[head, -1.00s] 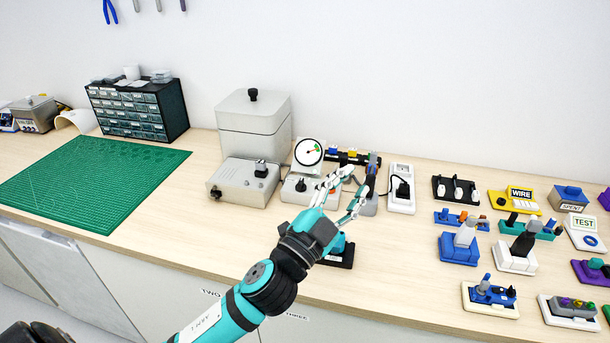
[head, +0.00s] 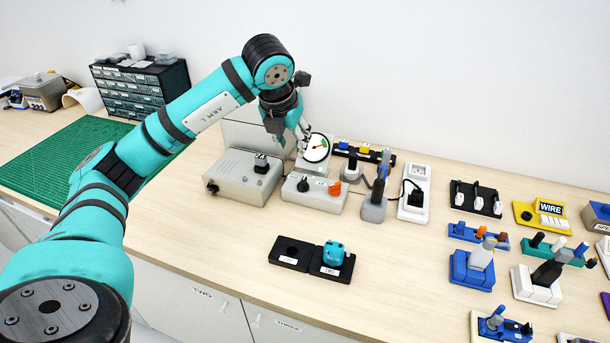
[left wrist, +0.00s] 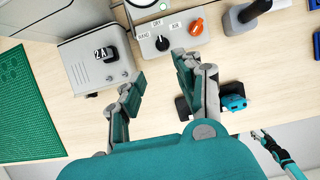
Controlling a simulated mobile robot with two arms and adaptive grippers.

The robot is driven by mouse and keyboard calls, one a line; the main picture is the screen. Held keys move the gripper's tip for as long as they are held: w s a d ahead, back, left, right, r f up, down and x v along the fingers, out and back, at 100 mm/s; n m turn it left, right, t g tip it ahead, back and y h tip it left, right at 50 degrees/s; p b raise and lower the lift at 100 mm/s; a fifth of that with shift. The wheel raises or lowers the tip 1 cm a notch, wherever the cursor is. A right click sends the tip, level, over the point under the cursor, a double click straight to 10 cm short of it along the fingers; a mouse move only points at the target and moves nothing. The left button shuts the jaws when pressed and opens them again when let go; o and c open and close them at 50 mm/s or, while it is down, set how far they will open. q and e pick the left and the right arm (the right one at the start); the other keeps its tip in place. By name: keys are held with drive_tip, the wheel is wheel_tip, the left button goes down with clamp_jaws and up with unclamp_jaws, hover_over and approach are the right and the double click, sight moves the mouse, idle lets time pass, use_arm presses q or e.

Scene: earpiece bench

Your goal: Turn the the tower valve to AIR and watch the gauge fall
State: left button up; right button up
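The grey valve box (head: 327,202) stands mid-bench with a black knob (head: 303,184) and an orange knob (head: 335,188). In the left wrist view, the black knob (left wrist: 162,42) sits among labels HAND, DRY and AIR; its exact pointing is too small to tell. The round white gauge (head: 317,148) stands behind the box, with a green zone and a small red mark; its reading is unclear. My left gripper (head: 304,138) is raised beside the gauge. In the left wrist view its fingers (left wrist: 157,84) are apart and empty. My right gripper (left wrist: 262,139) is small at lower right.
A grey unit (head: 240,177) labelled 2A stands left of the valve box. A grey-handled tool in its stand (head: 374,208) and a white power strip (head: 413,196) are to the right. A teal piece (head: 334,253) sits in a black tray in front. Bench between is clear.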

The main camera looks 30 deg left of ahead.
sight(303, 180)
use_arm(q)
drive_tip(key=p+x, duration=0.1)
drive_tip(key=x, duration=0.7)
drive_tip(key=p+x, duration=0.2)
drive_tip(key=x, duration=0.5)
drive_tip(key=shift+w+d+f+p, duration=0.1)
drive_tip(key=shift+d+f+p, duration=0.05)
drive_tip(key=shift+f+p, duration=0.2)
drive_tip(key=shift+w+f, duration=0.2)
drive_tip(key=shift+f, duration=0.35)
drive_tip(key=c, duration=0.7)
clamp_jaws()
drive_tip(key=shift+s, duration=0.1)
